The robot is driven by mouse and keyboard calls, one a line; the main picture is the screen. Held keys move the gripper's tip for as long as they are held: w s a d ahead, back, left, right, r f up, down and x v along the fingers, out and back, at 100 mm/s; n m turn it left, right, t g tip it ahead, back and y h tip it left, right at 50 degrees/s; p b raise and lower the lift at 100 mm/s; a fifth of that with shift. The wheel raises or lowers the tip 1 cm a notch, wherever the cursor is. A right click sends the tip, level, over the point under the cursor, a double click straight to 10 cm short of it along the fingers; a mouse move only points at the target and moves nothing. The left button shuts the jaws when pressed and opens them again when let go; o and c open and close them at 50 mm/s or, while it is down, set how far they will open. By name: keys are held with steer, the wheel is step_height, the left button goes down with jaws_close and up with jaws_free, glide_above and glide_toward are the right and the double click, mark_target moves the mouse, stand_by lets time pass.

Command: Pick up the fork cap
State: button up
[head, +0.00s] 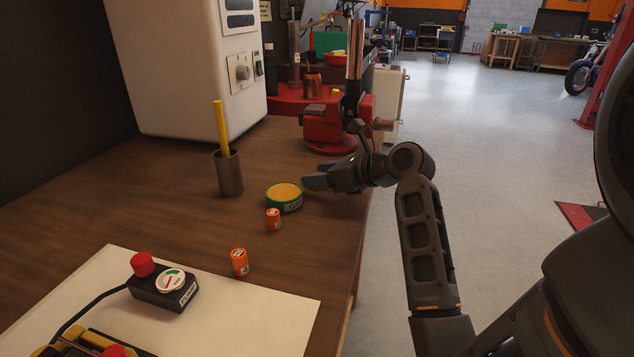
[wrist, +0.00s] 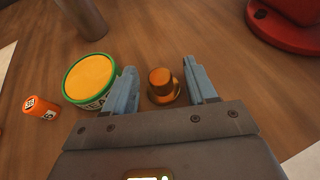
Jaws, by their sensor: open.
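A small copper-coloured cap with a flared rim, which looks like the fork cap (wrist: 163,84), stands on the wooden bench in the wrist view. It lies between the two blue-grey fingers of my gripper (wrist: 159,68), nearer the right finger, with a gap on each side. My gripper is open and holds nothing. In the head view my gripper (head: 315,176) is low over the right part of the bench, and I cannot make out the cap there; the fingers seem to hide it.
A green-rimmed tin (head: 284,197) stands close beside the left finger; the tin shows in the wrist view (wrist: 90,78). Orange cylinders (head: 273,219) (head: 239,262), a metal cup (head: 229,173) with a yellow stick and a red vise (head: 330,125) stand around. The bench's right edge is close.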

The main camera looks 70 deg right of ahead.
steer(key=shift+w+d+f, duration=0.1)
steer(key=shift+w+f, duration=0.1)
steer(key=shift+w, duration=0.3)
jaws_close()
